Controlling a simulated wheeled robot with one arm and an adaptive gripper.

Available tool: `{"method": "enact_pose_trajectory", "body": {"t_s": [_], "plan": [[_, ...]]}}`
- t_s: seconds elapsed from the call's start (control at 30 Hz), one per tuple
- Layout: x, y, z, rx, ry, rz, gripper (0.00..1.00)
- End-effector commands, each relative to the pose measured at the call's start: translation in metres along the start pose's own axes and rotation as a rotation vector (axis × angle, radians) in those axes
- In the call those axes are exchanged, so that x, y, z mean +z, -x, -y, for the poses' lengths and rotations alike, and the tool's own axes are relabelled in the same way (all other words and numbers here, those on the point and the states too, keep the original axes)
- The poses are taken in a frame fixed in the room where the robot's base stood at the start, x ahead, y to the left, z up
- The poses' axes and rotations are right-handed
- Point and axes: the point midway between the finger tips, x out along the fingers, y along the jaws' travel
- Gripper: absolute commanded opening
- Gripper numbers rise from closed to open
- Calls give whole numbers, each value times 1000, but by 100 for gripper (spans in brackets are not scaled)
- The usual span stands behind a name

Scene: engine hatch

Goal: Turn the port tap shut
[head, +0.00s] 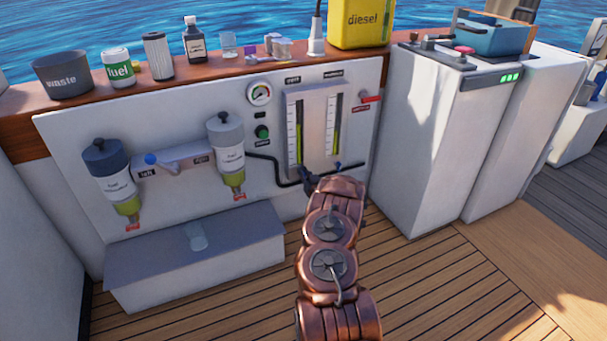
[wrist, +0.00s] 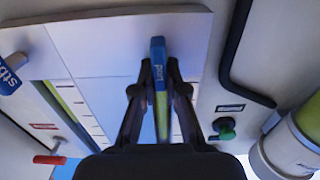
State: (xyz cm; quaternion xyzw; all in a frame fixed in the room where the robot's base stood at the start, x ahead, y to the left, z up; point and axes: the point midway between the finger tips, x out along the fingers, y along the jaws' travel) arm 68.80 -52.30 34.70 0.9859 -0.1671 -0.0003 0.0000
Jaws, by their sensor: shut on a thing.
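The port tap (wrist: 157,52) has a blue handle lettered "port" and shows in the wrist view between my fingers. Its handle lies in line with the yellow-green gauge tube behind it. My gripper (wrist: 160,88) is shut on this handle, one dark finger on each side. In the head view my gripper (head: 309,183) is at the foot of the left gauge tube (head: 299,130), and my arm and fingers hide most of the port tap there. The starboard tap (wrist: 12,72), blue and lettered "stbd", is at the left of the wrist view; it also shows in the head view (head: 338,168).
A red lever (head: 370,98) is right of the gauge plate (head: 318,120). A green knob (head: 262,131), a dial (head: 260,93) and a black hose (head: 270,162) are left of it. Two filters (head: 226,155) hang further left. A white cabinet (head: 430,140) stands at the right.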

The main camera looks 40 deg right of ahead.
Motion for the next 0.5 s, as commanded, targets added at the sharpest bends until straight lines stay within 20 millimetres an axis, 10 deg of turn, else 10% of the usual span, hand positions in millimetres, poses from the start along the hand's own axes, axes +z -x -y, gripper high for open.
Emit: {"method": "enact_pose_trajectory", "body": {"t_s": [0.5], "plan": [[-3, 0, -4, 0, -191, -2, 0]]}}
